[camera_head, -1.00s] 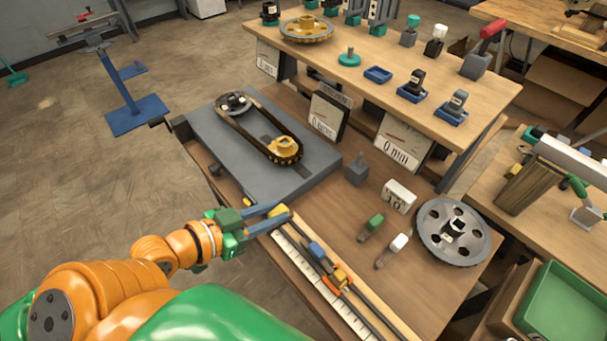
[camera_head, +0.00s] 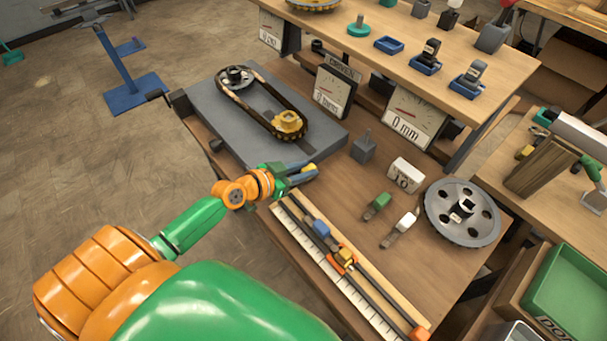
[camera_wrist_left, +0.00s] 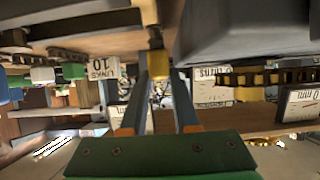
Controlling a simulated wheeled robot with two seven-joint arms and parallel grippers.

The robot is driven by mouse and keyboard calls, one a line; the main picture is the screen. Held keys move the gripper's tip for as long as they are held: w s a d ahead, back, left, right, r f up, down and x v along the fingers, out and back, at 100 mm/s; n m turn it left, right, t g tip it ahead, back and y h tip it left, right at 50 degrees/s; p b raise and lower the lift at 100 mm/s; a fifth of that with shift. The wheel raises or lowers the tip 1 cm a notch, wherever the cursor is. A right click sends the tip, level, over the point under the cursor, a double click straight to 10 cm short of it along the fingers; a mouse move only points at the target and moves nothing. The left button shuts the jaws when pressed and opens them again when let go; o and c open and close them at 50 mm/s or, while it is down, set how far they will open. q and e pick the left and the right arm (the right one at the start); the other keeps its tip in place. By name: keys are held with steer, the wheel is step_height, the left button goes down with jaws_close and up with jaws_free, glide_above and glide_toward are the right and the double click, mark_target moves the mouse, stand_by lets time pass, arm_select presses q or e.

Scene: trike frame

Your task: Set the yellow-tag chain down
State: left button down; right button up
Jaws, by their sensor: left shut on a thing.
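My left gripper (camera_head: 303,174) is shut on a small yellow tag, the yellow-tag chain's end (camera_head: 309,168), just off the front right corner of the grey plate. In the left wrist view the yellow tag (camera_wrist_left: 156,62) sits between the two fingertips (camera_wrist_left: 160,75), and a narrow grey strip runs on from it; the rest of the chain is hard to make out. The green-tag piece (camera_head: 377,205) and white-tag piece (camera_head: 405,224) lie on the bench to the right. My right gripper is not in view.
The grey plate (camera_head: 215,135) carries a chain loop (camera_head: 262,112) around two sprockets. A ruled strip (camera_head: 325,272) with blue, yellow and orange pieces lies along the front edge. A grey block (camera_head: 363,148), white counter block (camera_head: 405,175) and large grey wheel (camera_head: 462,232) stand to the right.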

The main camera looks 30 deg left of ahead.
arm_select(q)
steer(key=shift+f, duration=0.55)
steer(key=shift+f, duration=0.15)
steer(key=c, duration=0.9)
jaws_free()
